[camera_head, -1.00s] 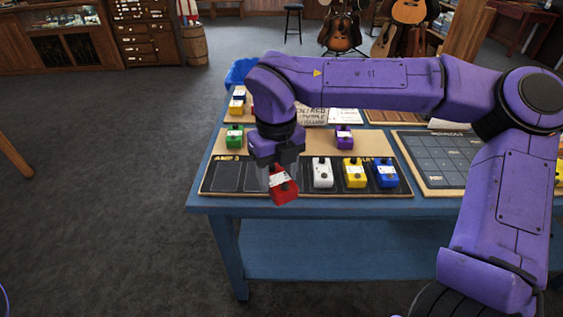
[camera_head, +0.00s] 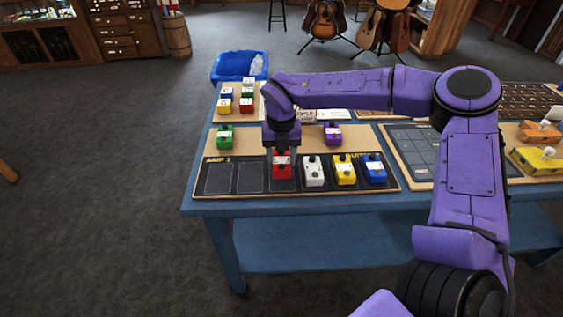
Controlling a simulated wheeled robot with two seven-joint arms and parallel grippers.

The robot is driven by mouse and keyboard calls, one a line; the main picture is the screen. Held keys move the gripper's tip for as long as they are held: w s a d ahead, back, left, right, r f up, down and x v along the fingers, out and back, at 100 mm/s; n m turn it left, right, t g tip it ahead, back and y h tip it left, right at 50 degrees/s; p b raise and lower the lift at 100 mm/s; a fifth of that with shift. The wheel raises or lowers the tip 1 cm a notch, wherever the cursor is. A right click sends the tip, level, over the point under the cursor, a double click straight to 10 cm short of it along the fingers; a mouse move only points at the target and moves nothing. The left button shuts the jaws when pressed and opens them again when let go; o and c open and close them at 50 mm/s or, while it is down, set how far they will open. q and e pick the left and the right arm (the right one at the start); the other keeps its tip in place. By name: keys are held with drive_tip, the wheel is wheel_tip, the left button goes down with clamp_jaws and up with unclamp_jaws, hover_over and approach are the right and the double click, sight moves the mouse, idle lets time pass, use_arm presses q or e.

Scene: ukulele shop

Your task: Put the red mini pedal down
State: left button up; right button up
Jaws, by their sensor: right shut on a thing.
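The red mini pedal (camera_head: 281,172) is upright at the third slot from the left of the dark pedal board (camera_head: 266,187). My right gripper (camera_head: 281,155) is above it, pointing down, shut on its upper part. Whether the pedal touches the board is hard to tell. The white pedal (camera_head: 314,172) stands just to its right, then the yellow pedal (camera_head: 344,170) and the blue pedal (camera_head: 374,169). The two slots at the board's left are empty. My left gripper is not in view.
A green pedal (camera_head: 225,138) and a purple pedal (camera_head: 333,134) stand behind the board. Several small pedals sit on a tan board (camera_head: 237,115) at the back left. A grid board (camera_head: 410,150) and yellow items (camera_head: 540,160) are at right. A blue bin (camera_head: 232,68) stands behind the table.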

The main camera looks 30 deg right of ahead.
sight(281, 158)
drive_tip(key=shift+d+f+p, duration=0.1)
drive_tip(key=shift+f+p, duration=0.2)
drive_tip(key=shift+f, duration=1.35)
drive_tip(key=shift+f, duration=0.15)
drive_tip(key=o, duration=1.1)
wheel_tip(281, 158, up, 12)
drive_tip(key=shift+r+b, duration=0.2)
drive_tip(key=shift+b, duration=0.4)
